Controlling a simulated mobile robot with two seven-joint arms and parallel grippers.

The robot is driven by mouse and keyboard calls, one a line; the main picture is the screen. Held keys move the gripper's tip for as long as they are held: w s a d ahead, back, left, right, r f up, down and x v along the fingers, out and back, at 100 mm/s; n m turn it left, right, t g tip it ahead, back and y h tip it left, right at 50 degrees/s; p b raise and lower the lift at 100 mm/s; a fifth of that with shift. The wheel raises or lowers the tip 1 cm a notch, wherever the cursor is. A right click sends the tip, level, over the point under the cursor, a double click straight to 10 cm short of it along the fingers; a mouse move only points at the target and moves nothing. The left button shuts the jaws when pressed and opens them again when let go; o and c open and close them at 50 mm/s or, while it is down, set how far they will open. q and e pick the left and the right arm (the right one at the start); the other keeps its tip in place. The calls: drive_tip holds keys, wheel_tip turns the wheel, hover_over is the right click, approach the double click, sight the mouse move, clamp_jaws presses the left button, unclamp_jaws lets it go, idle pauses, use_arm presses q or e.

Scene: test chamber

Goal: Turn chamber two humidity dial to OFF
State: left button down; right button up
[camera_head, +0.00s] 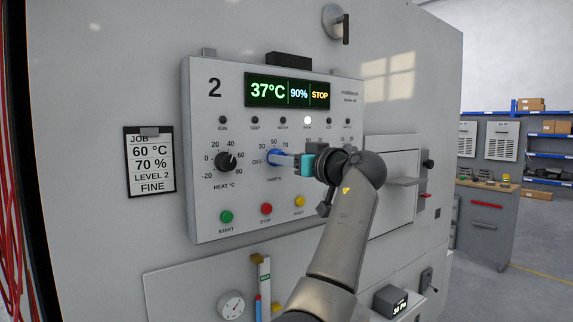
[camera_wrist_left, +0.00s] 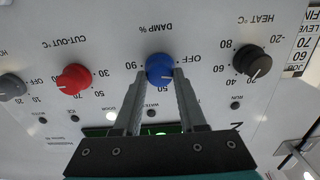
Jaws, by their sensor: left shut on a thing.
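The chamber two panel (camera_head: 230,110) carries a large "2" and a display (camera_head: 287,91) reading 37°C, 90% and STOP. The blue DAMP % dial (camera_head: 273,157) sits right of the black HEAT °C dial (camera_head: 226,161). OFF is printed at its left. My left gripper (camera_head: 289,160) is shut on the blue dial, its fingers on either side. In the upside-down wrist view, the blue dial (camera_wrist_left: 159,67) lies between the fingertips (camera_wrist_left: 160,73). Its white mark appears on the lower side of the picture, away from OFF; the exact reading is unclear. My right gripper is not in view.
The wrist view also shows a red CUT-OUT °C dial (camera_wrist_left: 74,79) and a grey dial (camera_wrist_left: 11,88). Green (camera_head: 226,216), red (camera_head: 266,208) and yellow (camera_head: 299,201) buttons sit below the dials. A job card (camera_head: 150,165) hangs left, reading 60 °C, 70 %, LEVEL 2, FINE.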

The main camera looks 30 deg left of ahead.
use_arm(q)
drive_tip(key=shift+n+b, duration=0.5)
drive_tip(key=shift+n, duration=1.5)
drive_tip(key=shift+c, duration=2.4)
unclamp_jaws()
drive_tip(key=v, duration=1.5)
drive_tip(key=shift+b, duration=0.4)
drive_tip(key=shift+s+d, duration=0.1)
